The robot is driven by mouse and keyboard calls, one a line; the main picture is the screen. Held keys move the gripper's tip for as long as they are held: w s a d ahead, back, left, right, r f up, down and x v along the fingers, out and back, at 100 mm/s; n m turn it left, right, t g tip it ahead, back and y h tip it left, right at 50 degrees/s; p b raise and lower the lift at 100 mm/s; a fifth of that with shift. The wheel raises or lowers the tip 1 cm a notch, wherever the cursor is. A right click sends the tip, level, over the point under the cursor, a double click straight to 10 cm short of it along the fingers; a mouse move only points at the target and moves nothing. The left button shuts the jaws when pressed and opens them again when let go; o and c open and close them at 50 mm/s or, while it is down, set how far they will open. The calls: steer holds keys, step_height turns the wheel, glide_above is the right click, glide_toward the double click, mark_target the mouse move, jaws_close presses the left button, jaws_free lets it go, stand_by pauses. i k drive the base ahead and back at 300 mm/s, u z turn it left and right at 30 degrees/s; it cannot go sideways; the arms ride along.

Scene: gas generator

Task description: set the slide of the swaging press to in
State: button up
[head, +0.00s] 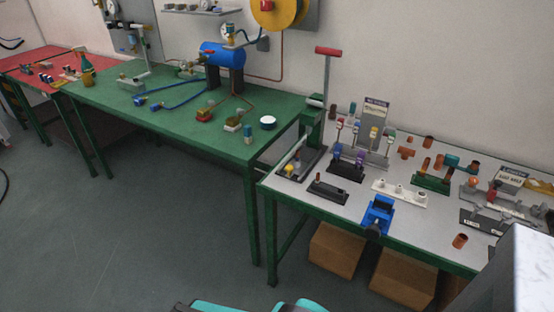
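What looks like the swaging press (312,128) is a green upright at the left end of the grey-topped bench. A tall grey lever with a red grip (328,51) rises from it. A light grey bar (291,156) slopes down toward the front left over its dark base (312,165). Small yellow and red parts sit at the base. I cannot make out which part is the slide, or whether it is in or out. My gripper is not in view. Only a teal and dark part, apparently mine, shows at the bottom edge.
The grey-topped bench (333,207) also holds a blue vise (378,212), racks of small tools and copper fittings. A green bench (185,122) with a blue tank (222,54) stands left. Cardboard boxes (335,250) are underneath. A pale block (535,270) fills the lower right corner. The floor at front left is clear.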

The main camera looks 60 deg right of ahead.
mark_target(297, 167)
steer(key=z, duration=4.8)
steer(key=i, duration=0.1)
steer(key=u, duration=3.05)
steer(key=k, duration=0.6)
steer(key=z, duration=0.1)
steer(key=i, duration=0.5)
steer(key=z, duration=0.05)
steer(key=k, duration=0.15)
steer(key=z, duration=0.05)
